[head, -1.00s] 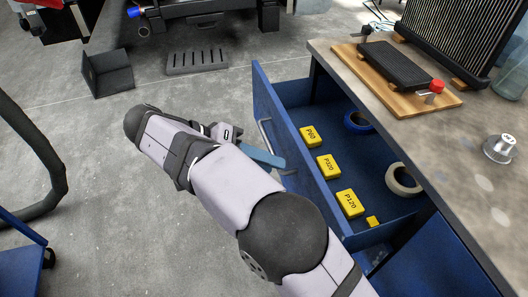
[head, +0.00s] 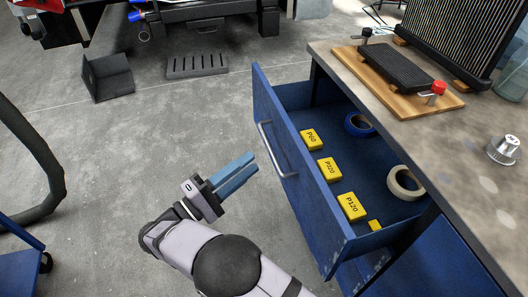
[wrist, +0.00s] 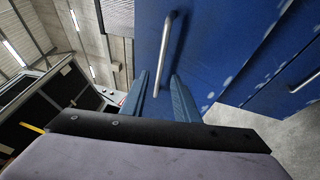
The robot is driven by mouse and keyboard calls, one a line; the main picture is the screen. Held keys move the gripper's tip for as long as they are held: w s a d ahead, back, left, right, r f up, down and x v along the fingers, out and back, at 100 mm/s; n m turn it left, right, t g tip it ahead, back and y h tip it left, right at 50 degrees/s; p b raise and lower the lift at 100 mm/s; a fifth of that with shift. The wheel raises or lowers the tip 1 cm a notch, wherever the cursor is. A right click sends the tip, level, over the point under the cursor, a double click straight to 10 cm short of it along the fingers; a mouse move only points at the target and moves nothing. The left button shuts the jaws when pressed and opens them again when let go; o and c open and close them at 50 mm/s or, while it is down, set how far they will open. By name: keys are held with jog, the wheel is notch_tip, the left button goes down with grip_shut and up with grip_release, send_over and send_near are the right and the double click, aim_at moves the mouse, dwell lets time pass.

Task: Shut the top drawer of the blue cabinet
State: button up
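The top drawer (head: 292,165) of the blue cabinet (head: 440,262) stands pulled out, its inside in view. Its front carries a metal bar handle (head: 272,148). My gripper (head: 248,167) is to the left of the drawer front, its two blue fingers pointing toward the handle with a gap of floor between. In the wrist view, the fingers (wrist: 160,92) are spread apart and empty. The handle (wrist: 166,50) shows ahead, lined up between them, against the blue drawer front (wrist: 205,45). I see no contact.
The drawer holds yellow blocks (head: 329,169), a blue tape roll (head: 357,122) and a cream tape roll (head: 398,182). The worktop (head: 455,135) above carries a wooden board (head: 440,102) and a metal knob (head: 502,149).

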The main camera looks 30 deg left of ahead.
jog(key=x, duration=0.6)
grip_shut()
